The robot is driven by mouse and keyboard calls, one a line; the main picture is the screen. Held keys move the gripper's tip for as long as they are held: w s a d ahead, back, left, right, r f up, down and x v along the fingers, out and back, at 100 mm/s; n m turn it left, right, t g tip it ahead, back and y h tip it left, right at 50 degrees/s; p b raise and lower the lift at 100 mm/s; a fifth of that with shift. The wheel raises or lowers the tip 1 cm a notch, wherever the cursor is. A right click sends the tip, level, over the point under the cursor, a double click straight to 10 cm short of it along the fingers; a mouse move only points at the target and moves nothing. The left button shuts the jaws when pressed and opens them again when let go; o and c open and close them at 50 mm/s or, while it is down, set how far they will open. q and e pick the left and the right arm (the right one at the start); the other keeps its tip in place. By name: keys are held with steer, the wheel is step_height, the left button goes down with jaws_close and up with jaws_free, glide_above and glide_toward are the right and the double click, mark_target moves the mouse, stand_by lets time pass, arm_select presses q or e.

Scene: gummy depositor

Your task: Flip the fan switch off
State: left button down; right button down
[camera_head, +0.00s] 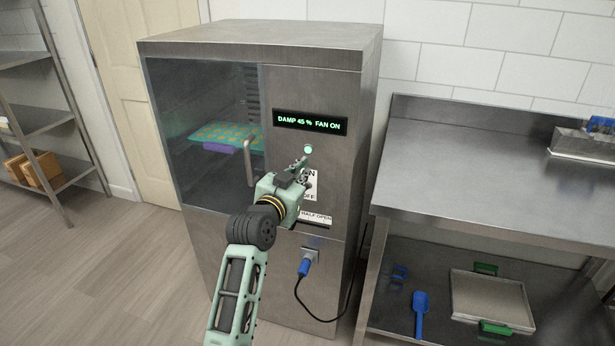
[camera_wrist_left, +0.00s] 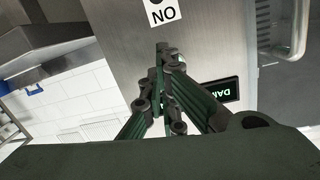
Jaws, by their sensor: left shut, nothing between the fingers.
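The fan switch plate (camera_head: 313,191), a white label with ON at the top and OFF at the bottom, is on the steel cabinet front, below a lit green lamp (camera_head: 308,149). My left gripper (camera_head: 303,163) is shut and empty, in front of the plate's upper left part and just below the lamp. It hides part of the plate and the switch lever, whose position I cannot make out. In the left wrist view the closed fingertips (camera_wrist_left: 162,47) point toward the upside-down ON label (camera_wrist_left: 165,12). I cannot tell whether they touch the panel. My right gripper is not in view.
The display (camera_head: 310,122) reads "DAMP 45 % FAN ON". The cabinet's glass door (camera_head: 190,165) has a vertical handle (camera_head: 248,160) left of my gripper. Below are a HALF OPEN label (camera_head: 314,217) and a blue plug (camera_head: 304,267) with a cable. A steel table (camera_head: 480,160) stands at right.

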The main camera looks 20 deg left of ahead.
mark_target(317, 157)
arm_select(q)
steer(key=w, duration=0.7)
steer(key=shift+w+d+f, duration=0.1)
steer(key=shift+d+f, duration=0.25)
steer(key=shift+s+a+f, duration=0.15)
steer(key=shift+s+f, duration=0.05)
steer(key=shift+f, duration=0.4)
steer(key=shift+s+a+f, duration=0.1)
steer(key=shift+s+f, duration=0.1)
steer(key=shift+f, duration=0.4)
steer(key=shift+s+a+f, duration=0.15)
steer(key=shift+s+f, duration=0.25)
steer(key=shift+f, duration=0.25)
